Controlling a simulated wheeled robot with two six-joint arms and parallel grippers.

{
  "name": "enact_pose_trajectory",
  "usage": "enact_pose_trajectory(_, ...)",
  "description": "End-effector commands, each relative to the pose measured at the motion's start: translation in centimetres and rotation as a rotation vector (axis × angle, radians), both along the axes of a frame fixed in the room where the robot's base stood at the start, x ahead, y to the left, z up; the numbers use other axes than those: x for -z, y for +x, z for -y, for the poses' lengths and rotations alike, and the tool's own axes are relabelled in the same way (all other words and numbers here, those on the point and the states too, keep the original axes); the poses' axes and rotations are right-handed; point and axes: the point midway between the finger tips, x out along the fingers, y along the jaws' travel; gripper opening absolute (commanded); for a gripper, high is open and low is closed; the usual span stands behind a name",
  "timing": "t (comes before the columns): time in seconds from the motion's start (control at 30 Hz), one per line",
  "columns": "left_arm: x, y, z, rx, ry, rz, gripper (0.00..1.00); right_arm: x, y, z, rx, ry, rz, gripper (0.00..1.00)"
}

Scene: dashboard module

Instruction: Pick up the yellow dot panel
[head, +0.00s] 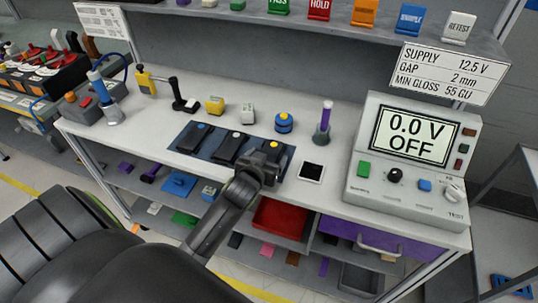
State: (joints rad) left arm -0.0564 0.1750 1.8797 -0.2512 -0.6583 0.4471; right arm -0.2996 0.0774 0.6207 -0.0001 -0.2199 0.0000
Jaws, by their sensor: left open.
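Three dark panels lie in a row on a dark blue mat (209,152) on the bench. The left one (194,136) has a blue dot and the middle one (231,147) a white dot. The yellow dot panel (274,145) is at the right end, with its yellow dot showing at its far end. My left gripper (269,160) is over this panel's near part and hides much of it. It is open; whether its fingers touch the panel cannot be told. My right gripper is not in view.
A white-framed black square (312,172) lies right of the panels. A grey tester (407,160) reading 0.0 V OFF stands further right. A red bin (280,219) is below the bench.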

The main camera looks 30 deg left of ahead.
Motion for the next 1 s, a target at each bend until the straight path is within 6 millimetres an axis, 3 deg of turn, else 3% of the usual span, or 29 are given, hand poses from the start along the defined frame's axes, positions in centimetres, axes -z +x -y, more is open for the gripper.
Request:
enact_pose_trajectory(0.23, 0.1, 0.1, 0.0, 0.000, 0.000, 0.000, 0.78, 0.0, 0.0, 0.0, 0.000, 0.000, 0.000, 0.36)
enact_pose_trajectory(0.63, 0.0, 0.1, 0.0, 0.000, 0.001, 0.001, 0.29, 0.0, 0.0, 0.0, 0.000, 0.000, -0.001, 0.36)
enact_pose_trajectory(0.87, -0.2, 0.1, 0.0, 0.000, 0.001, 0.002, 0.29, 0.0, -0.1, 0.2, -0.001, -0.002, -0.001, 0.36)
enact_pose_trajectory(1.0, -1.6, 0.2, -0.1, 0.001, 0.002, 0.005, 0.28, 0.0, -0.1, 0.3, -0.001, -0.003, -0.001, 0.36)
